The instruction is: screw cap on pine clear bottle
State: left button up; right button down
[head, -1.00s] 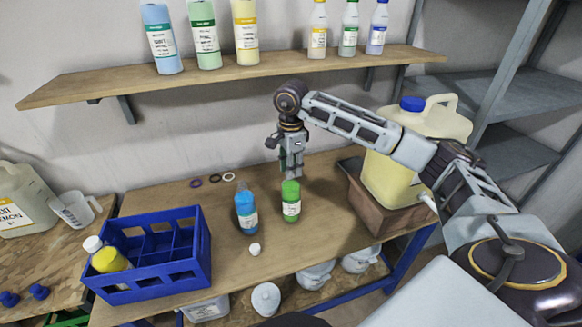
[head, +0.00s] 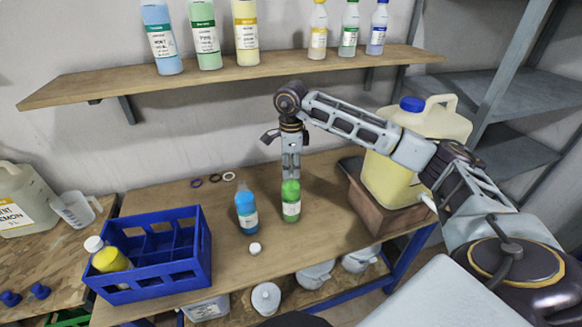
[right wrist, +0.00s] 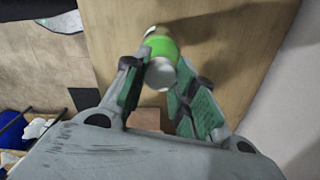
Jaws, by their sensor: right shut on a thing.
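The pine bottle (head: 291,202), green with a white label, stands upright on the wooden workbench, right of a blue bottle. My right gripper (head: 291,174) points straight down over its top, its fingers at the neck. In the right wrist view the green bottle (right wrist: 161,45) shows beyond the fingers, with a white cap (right wrist: 160,74) at its top end between the finger pads. My right gripper is shut on this cap. Whether the cap is seated on the threads cannot be told. My left gripper is not in view.
The blue bottle (head: 246,210) stands close on the left, with a loose white cap (head: 255,248) in front. A blue crate (head: 150,255) holds a yellow bottle (head: 108,259). A large jug (head: 395,170) stands right. Small rings (head: 213,178) lie behind. The shelf (head: 240,75) runs above.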

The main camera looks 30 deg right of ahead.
jog(key=shift+f+m, duration=0.15)
jog(key=shift+m, duration=0.65)
jog(key=shift+m, duration=1.2)
jog(key=shift+m+p, duration=0.45)
jog(key=shift+m, duration=1.15)
jog(key=c, duration=1.4)
grip_release()
jog(key=shift+o, duration=0.2)
jog(key=shift+r, duration=0.2)
